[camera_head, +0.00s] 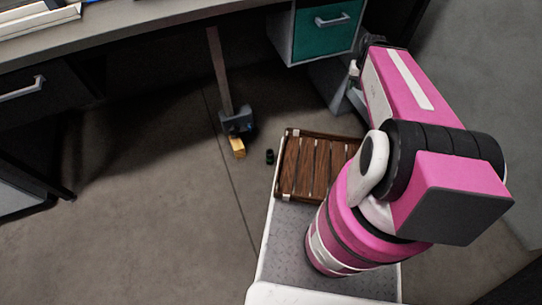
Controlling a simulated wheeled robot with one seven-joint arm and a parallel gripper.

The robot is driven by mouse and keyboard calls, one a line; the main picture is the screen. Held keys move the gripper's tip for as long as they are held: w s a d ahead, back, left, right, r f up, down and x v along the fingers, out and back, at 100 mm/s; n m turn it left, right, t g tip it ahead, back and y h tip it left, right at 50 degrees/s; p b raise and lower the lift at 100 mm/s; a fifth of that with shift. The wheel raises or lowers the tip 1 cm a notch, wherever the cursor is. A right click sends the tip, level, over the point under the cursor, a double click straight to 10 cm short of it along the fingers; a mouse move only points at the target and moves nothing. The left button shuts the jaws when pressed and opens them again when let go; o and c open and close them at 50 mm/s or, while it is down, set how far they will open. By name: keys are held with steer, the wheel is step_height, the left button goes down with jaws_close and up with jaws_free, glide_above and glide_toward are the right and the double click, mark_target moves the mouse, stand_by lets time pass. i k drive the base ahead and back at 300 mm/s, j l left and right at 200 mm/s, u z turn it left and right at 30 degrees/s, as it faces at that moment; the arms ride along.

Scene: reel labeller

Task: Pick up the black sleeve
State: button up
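A small black cylindrical piece (269,156), which looks like the black sleeve, lies on the floor just left of the wooden slatted deck at my front. It is too small to make out any detail. My pink arm rises at the right and folds away toward the desk. Its far end is hidden behind its own links, so I cannot see my gripper's fingers or anything in them.
A brown post with a grey block (237,122) stands left of the sleeve, a yellow block (237,147) at its foot. A desk (150,35) and a green-fronted drawer unit (325,32) are beyond. The floor at left is clear.

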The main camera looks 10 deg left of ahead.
mark_target(269, 151)
steer(key=k+j+z, duration=0.2)
steer(key=j+z, duration=0.15)
steer(key=k+j+z, duration=0.7)
steer(key=k+j, duration=0.15)
steer(key=j, duration=0.15)
steer(key=k+j+u, duration=0.15)
steer(key=j, duration=0.2)
steer(key=k+j, duration=0.15)
steer(key=j, duration=0.15)
steer(key=k+j+u, duration=0.15)
steer(key=j, duration=0.2)
